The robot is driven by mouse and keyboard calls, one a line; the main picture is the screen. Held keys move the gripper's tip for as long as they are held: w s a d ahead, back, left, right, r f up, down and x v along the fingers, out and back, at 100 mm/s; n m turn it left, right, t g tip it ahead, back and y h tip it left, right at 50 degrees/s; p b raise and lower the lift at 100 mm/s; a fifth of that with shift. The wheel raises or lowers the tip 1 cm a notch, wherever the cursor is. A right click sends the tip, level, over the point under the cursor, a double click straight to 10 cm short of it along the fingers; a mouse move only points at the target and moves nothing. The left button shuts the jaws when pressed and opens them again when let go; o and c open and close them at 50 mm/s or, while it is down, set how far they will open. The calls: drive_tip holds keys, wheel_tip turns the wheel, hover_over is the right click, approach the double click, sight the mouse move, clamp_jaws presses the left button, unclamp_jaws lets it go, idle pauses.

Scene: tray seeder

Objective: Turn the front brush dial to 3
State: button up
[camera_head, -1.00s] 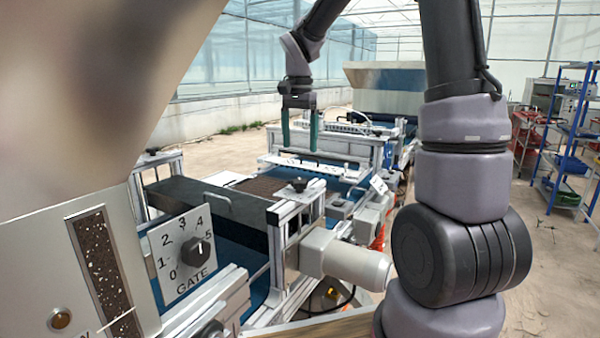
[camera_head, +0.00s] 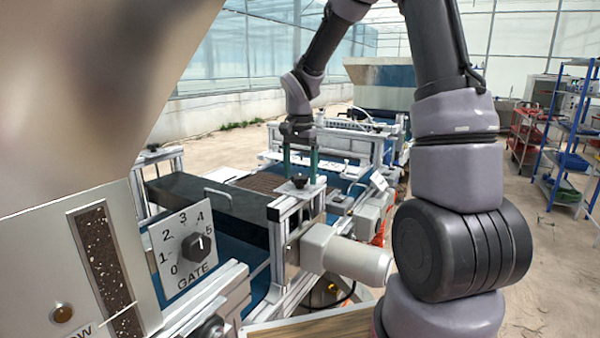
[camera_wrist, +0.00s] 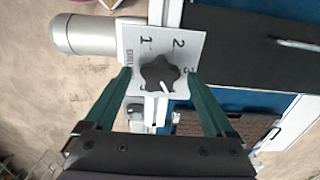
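The front brush dial is a black lobed knob (camera_wrist: 160,73) on a white plate (camera_wrist: 133,33) with 1, 2 and 3 printed around it; the plate's lettering is partly hidden. A white mark on the knob points down and slightly right in the wrist view, away from the 1 and 2. In the head view the knob (camera_head: 299,182) sits on top of the machine's metal frame. My gripper (camera_wrist: 160,74) is open, with one green finger on each side of the knob; gaps appear to remain. In the head view my gripper (camera_head: 300,176) points straight down over the knob.
A GATE dial (camera_head: 198,245) is on a plate at left, numbered 0 to 5. A white motor cylinder (camera_head: 350,258) juts out below the brush dial. A dark cover with a handle (camera_head: 218,197) lies left of it. A blue shelf rack (camera_head: 565,140) stands far right.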

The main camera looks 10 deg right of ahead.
drive_tip(key=c, duration=1.3)
drive_tip(key=shift+o, duration=0.2)
drive_tip(key=shift+n, duration=0.4)
drive_tip(key=n, duration=1)
drive_tip(key=shift+n, duration=0.4)
drive_tip(key=o, duration=1.4)
